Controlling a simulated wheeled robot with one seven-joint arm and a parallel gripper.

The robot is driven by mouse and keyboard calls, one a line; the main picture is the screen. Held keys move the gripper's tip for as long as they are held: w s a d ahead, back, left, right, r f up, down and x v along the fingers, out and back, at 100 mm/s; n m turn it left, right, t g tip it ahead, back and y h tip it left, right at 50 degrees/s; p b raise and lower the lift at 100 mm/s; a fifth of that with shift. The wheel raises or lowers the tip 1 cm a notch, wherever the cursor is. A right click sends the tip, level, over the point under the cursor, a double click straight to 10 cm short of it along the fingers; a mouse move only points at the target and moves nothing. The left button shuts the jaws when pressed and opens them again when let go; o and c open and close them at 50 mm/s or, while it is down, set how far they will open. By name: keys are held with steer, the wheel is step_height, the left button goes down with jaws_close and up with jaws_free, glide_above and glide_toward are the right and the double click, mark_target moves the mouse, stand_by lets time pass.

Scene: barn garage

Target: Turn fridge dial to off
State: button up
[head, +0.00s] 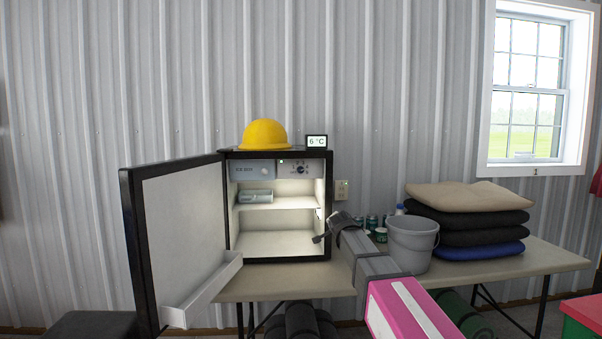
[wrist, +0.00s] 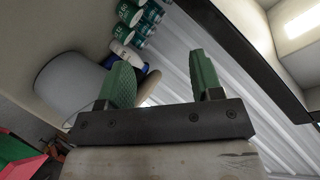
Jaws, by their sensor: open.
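The small black fridge (head: 275,255) stands on the table with its door (head: 185,230) swung wide open to the left. Its dial (head: 302,169) is on a panel at the top right inside, with a small green light (head: 281,162) to its left. The dial's exact setting is too small to read. My gripper (head: 322,228) is in front of the fridge's right edge, below the dial and apart from it. In the wrist view my gripper (wrist: 165,85) shows two green fingers spread apart with nothing between them. The fridge edge (wrist: 250,55) shows at the upper right there.
A yellow hard hat (head: 265,134) and a 6 °C display (head: 316,142) sit on the fridge. A grey bucket (head: 411,243), cans (head: 372,222) and folded blankets (head: 468,222) stand right of it on the table (head: 540,258). A grey container (head: 257,196) lies on the upper shelf.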

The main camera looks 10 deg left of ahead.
mark_target(301, 170)
steer(key=a+r+m+t+y, duration=0.1)
steer(key=a+r+t+y, duration=0.1)
steer(key=a+r, duration=0.65)
steer(key=a+r+m+t+y, duration=0.1)
steer(key=a+r+t+y, duration=0.1)
steer(key=a+r, duration=0.65)
steer(key=w+r, duration=0.1)
steer(key=w, duration=0.6)
steer(key=w+r, duration=0.1)
steer(key=w, duration=0.3)
steer(key=shift+a+r, duration=0.2)
steer(key=shift+r, duration=0.15)
steer(key=c, duration=0.9)
